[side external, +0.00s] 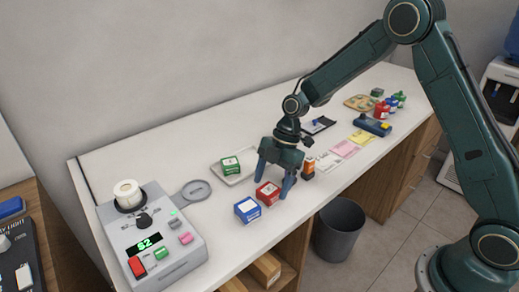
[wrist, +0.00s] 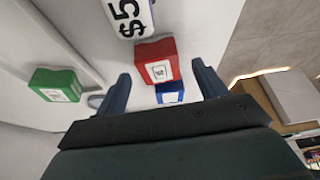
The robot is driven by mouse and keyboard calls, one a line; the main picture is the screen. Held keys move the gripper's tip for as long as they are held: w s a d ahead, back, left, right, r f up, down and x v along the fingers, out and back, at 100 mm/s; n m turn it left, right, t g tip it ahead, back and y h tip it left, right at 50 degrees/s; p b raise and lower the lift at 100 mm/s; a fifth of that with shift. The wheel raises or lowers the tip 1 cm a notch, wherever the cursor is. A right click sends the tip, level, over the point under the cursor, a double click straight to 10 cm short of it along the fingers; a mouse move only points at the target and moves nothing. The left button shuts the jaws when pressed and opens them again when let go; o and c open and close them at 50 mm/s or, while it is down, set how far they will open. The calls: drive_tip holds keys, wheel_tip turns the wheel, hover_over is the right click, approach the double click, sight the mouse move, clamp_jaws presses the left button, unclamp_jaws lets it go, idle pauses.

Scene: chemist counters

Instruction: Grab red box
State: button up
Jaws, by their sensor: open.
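The red box (side external: 267,194) with a white label stands on the white counter, close to the blue box (side external: 247,210). My gripper (side external: 276,182) is open and low over the counter, its fingers near the red box. In the wrist view the red box (wrist: 156,62) lies ahead between the two open fingers (wrist: 162,88), and the blue box (wrist: 170,92) shows just below it. The fingers do not appear to touch the red box.
A green box (side external: 230,165) sits on a white tray (side external: 247,176) behind my gripper. An orange bottle (side external: 309,167) stands right of it. The counter's front edge is close, with a bin (side external: 339,230) below.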

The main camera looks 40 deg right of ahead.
drive_tip(key=shift+x, duration=1.4)
drive_tip(key=c, duration=1.1)
